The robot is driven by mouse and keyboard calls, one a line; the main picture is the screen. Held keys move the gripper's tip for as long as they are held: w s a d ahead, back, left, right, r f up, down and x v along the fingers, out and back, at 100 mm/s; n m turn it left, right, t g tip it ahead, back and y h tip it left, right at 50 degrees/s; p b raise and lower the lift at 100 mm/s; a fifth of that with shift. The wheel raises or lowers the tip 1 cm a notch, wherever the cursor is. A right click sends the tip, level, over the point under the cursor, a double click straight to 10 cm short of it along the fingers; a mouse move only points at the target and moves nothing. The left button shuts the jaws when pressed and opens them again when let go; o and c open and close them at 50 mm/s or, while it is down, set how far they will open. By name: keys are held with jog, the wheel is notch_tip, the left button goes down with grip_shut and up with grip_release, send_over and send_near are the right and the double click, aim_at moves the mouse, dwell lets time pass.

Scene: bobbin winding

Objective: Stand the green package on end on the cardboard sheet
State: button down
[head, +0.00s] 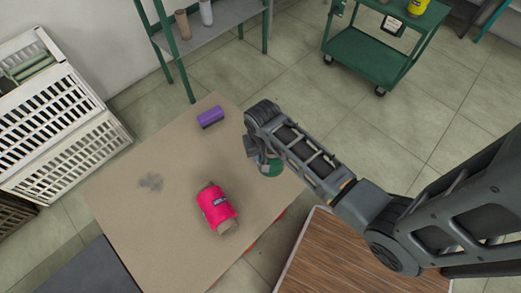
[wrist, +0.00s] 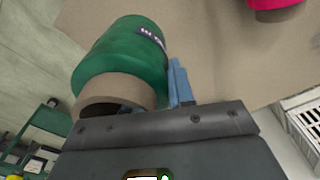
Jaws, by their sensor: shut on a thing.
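The green package (wrist: 125,50) is a green wound spool with a dark label and a brown cardboard core. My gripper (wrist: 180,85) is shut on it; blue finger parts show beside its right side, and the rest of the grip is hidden. In the wrist view its bare core end points down and left, toward the camera. In the head view the green package (head: 269,169) shows partly under my wrist, by the right edge of the cardboard sheet (head: 130,205). I cannot tell whether it touches the sheet.
A pink spool (head: 216,206) and a purple spool (head: 210,116) lie on the sheet, which also has a dark smudge (head: 151,182). White crates (head: 75,150) stand left, a grey shelf (head: 220,20) behind, a green cart (head: 370,60) at back right. The sheet's left part is clear.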

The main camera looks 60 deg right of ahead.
jog(key=shift+f+b, duration=1.05)
jog(key=shift+f, duration=1.25)
jog(key=c, duration=0.9)
grip_release()
jog(key=shift+s+a+r, duration=0.1)
jog(key=shift+s+r, duration=0.05)
jog(key=shift+r, duration=1.8)
jog(key=shift+s+a+r, duration=0.1)
jog(key=shift+r, duration=1.85)
